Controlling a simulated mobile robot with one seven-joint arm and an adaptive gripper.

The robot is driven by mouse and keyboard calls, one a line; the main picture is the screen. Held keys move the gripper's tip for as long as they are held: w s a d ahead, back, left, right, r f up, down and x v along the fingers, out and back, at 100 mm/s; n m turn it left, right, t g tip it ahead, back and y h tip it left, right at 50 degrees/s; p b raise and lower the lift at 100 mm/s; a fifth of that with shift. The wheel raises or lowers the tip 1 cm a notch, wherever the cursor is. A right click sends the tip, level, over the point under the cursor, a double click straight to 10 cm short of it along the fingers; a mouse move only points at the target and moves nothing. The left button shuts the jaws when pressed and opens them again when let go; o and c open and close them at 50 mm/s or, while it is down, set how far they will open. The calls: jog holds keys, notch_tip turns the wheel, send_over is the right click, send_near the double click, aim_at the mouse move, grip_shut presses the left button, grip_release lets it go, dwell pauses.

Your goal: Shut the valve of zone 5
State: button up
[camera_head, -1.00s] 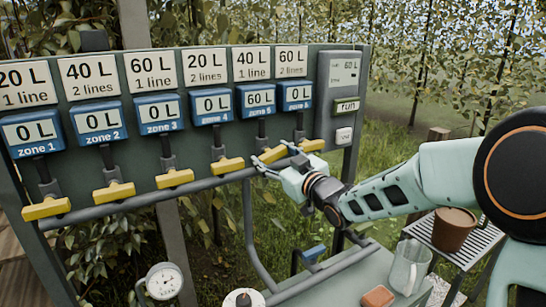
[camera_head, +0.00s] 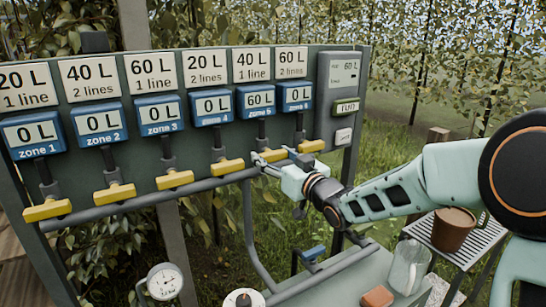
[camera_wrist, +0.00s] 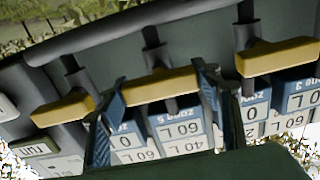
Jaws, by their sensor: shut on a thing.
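The zone 5 valve has a yellow bar handle (camera_head: 275,155) below the blue zone 5 meter (camera_head: 256,100), which reads 60 L. My gripper (camera_head: 262,163) is at this handle. In the wrist view, which is upside down, the zone 5 handle (camera_wrist: 158,86) lies between the two fingers of my gripper (camera_wrist: 162,97), one finger near each end. My gripper is shut on the handle. The handle lies crosswise to its stem, much like its neighbours. In the head view my gripper hides a part of it.
The zone 4 handle (camera_head: 227,166) and zone 6 handle (camera_head: 311,146) are close on either side. A grey pipe (camera_head: 150,191) runs below the handles. A control box (camera_head: 338,95) with a run button is at right. A jug (camera_head: 408,267) and brown pot (camera_head: 454,229) stand lower right.

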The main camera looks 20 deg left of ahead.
jog(key=o, duration=1.2)
jog(key=v, duration=1.2)
jog(key=shift+s, duration=0.1)
